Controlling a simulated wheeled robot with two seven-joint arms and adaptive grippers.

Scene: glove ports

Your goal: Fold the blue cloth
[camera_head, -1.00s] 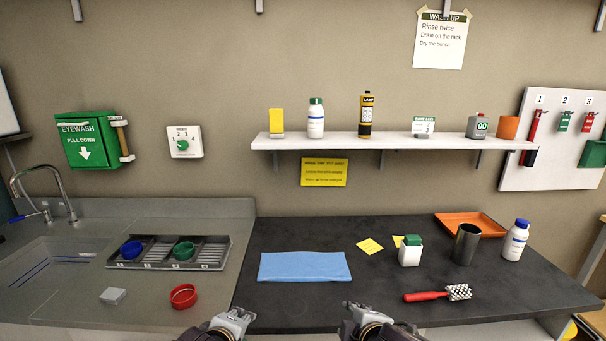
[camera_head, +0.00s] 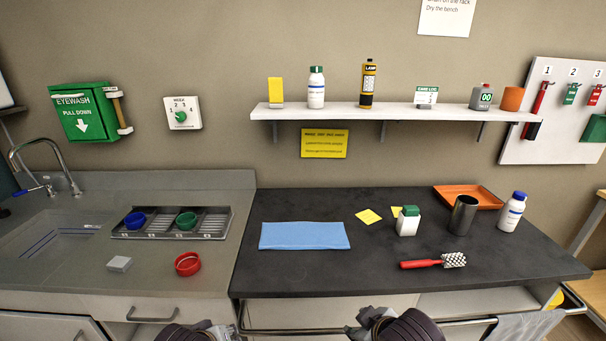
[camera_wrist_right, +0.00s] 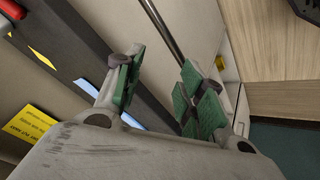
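The blue cloth (camera_head: 304,236) lies flat as a wide rectangle on the left part of the dark bench top (camera_head: 380,270). A slim light-blue strip, probably the cloth, shows behind a finger in the right wrist view (camera_wrist_right: 84,87). My left gripper (camera_head: 207,328) is at the bottom edge of the head view, in front of the bench and apart from the cloth; its fingers are too cut off to judge. My right gripper (camera_head: 362,326) is also in front of the bench edge. In the wrist view its green-padded fingers (camera_wrist_right: 160,82) stand apart with nothing between them.
A red-handled brush (camera_head: 425,264), a green-lidded white container (camera_head: 408,222), a dark cup (camera_head: 463,215), a white bottle (camera_head: 512,212) and an orange tray (camera_head: 482,195) stand right of the cloth. A rail (camera_head: 300,331) runs along the front.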

